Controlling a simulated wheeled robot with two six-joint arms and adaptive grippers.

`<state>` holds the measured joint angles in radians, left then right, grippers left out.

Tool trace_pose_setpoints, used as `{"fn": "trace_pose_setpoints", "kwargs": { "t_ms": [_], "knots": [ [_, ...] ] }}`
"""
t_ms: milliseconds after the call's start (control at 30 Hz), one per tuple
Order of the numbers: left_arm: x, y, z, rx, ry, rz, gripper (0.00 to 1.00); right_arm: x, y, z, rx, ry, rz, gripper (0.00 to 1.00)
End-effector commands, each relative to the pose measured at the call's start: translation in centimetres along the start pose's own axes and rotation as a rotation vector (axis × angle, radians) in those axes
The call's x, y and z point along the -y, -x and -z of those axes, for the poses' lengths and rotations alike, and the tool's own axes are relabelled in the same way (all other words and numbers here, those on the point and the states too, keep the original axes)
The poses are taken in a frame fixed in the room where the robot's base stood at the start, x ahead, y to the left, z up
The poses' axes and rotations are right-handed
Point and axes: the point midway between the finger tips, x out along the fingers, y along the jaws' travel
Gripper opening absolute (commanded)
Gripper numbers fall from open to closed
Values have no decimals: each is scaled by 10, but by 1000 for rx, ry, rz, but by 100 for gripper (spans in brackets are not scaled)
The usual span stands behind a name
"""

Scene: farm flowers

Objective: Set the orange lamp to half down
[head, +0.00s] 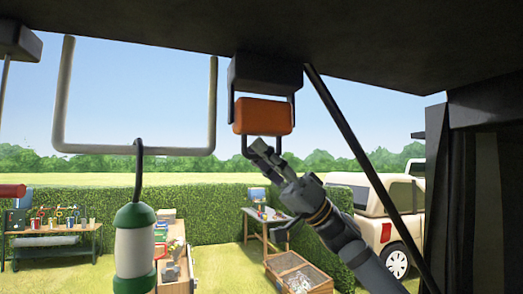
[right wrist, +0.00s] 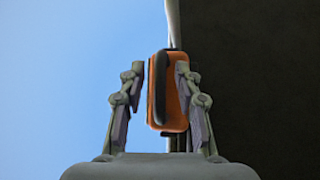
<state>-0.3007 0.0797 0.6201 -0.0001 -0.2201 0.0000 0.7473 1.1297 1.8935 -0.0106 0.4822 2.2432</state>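The orange lamp (head: 263,117) is a box-shaped body hanging in a dark bracket (head: 264,75) under the dark overhead cover. A dark U-shaped handle (head: 246,142) hangs from its lower side. My right gripper (head: 268,151) is just below the lamp, at the handle, reaching up from the lower right. In the right wrist view the orange lamp (right wrist: 182,108) and its dark bar (right wrist: 160,88) show between the two spread fingers. A gap shows at the left finger; the right finger overlaps the lamp's edge, and contact cannot be told. My left gripper is not in view.
A green and white lantern (head: 135,245) hangs at left, below a grey U-shaped bar (head: 62,95). A dark slanting strut (head: 345,125) runs close to my right arm. Tables, a hedge and a beige vehicle (head: 378,210) stand farther back.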

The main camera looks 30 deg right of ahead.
Motion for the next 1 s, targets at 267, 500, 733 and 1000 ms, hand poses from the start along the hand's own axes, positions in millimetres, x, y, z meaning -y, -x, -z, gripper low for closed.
{"fn": "trace_pose_setpoints", "kwargs": {
  "t_ms": [267,500,733,1000],
  "knots": [
    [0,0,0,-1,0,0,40,0,0,0,0,0,0,5],
    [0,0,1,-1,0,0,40,0,0,0,0,0,0,0],
    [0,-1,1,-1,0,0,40,0,0,0,0,-1,-2,0],
    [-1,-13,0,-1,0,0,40,6,3,-3,3,-55,-63,0]
  ]
}}
